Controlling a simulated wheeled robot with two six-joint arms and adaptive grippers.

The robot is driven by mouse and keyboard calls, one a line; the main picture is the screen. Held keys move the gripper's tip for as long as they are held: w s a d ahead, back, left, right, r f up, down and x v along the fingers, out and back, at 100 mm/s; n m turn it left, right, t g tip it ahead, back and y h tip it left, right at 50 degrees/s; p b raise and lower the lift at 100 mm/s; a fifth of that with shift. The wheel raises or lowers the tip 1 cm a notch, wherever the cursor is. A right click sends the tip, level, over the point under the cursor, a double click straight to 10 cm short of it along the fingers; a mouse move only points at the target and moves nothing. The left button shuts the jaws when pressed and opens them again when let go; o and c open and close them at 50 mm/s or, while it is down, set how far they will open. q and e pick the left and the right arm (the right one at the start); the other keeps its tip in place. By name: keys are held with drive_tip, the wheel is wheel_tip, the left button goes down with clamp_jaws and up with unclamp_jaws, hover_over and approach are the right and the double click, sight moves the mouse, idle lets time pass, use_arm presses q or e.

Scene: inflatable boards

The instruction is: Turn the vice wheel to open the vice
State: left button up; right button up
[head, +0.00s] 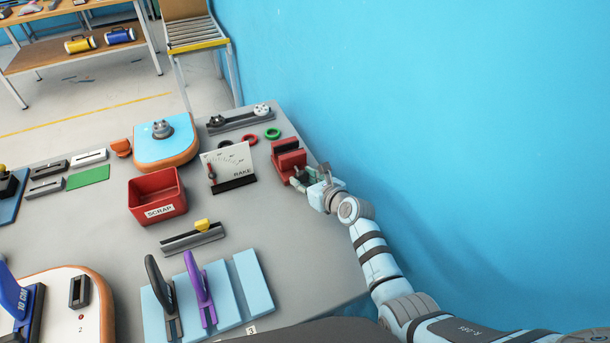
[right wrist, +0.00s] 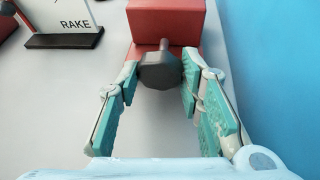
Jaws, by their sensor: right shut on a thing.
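The red vice (head: 289,156) stands at the right edge of the grey table, close to the blue wall. It also fills the top middle of the right wrist view (right wrist: 165,22). Its wheel, a dark grey faceted knob (right wrist: 160,71), sticks out of the near side of the vice. My right gripper (head: 301,177) reaches in from the lower right. In the right wrist view its teal-padded fingers (right wrist: 163,82) lie on either side of the knob and are shut on it. The gap between the vice jaws is hard to make out. My left gripper is not in view.
A white RAKE gauge board (head: 228,163) stands left of the vice. Green (head: 273,133) and red (head: 250,139) rings lie behind it. A red SCRAP bin (head: 157,196) is further left. The blue wall (head: 430,120) runs close along the right. Bare table lies in front of the vice.

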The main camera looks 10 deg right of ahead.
drive_tip(key=n+h+p, duration=0.1)
drive_tip(key=p, duration=0.1)
drive_tip(key=n+p, duration=0.1)
drive_tip(key=p, duration=0.2)
drive_tip(key=shift+a+r+h, duration=0.15)
drive_tip(key=shift+r+h, duration=0.1)
drive_tip(key=shift+h, duration=0.15)
drive_tip(key=shift+f+n+h+p, duration=0.2)
drive_tip(key=shift+n+h+p, duration=0.4)
drive_tip(key=shift+n+p, duration=0.45)
drive_tip(key=o, duration=1.1)
drive_tip(key=shift+t, duration=0.3)
drive_tip(key=shift+o, duration=0.2)
drive_tip(key=shift+s, duration=0.1)
